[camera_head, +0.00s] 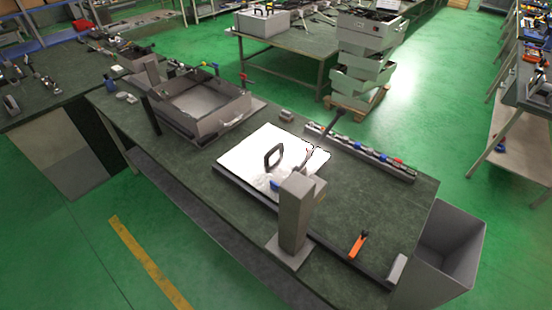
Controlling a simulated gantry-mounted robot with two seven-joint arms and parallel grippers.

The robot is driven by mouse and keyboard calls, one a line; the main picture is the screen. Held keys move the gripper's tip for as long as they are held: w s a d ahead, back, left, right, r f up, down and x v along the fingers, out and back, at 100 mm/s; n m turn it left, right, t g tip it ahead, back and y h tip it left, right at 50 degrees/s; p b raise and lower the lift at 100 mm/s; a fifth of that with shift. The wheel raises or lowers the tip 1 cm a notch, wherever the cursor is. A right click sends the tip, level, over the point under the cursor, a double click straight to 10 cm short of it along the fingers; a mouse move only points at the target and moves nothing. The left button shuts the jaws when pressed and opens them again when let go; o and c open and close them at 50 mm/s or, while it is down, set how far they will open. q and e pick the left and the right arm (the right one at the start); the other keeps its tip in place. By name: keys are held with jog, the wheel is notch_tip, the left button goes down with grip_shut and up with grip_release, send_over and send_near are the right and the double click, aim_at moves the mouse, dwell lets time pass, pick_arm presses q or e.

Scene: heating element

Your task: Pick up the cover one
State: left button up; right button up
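A flat white panel (250,153) lies on the dark green workbench (370,200). A dark loop-shaped handle (272,157) stands up from its middle. This panel looks like the cover, but I cannot be sure. A grey post (293,215) on a square foot stands at its near edge and hides part of it. A small blue piece (276,185) shows beside the post. A grey open-topped box (205,103) sits to the left on the same bench. Neither of my grippers is in view.
A rail with several small parts (360,152) lies behind the panel. A long dark bar (335,248) runs along the front edge, with an orange-handled tool (357,245) near it. A grey bin (445,250) stands at the right end. The bench's right part is mostly clear.

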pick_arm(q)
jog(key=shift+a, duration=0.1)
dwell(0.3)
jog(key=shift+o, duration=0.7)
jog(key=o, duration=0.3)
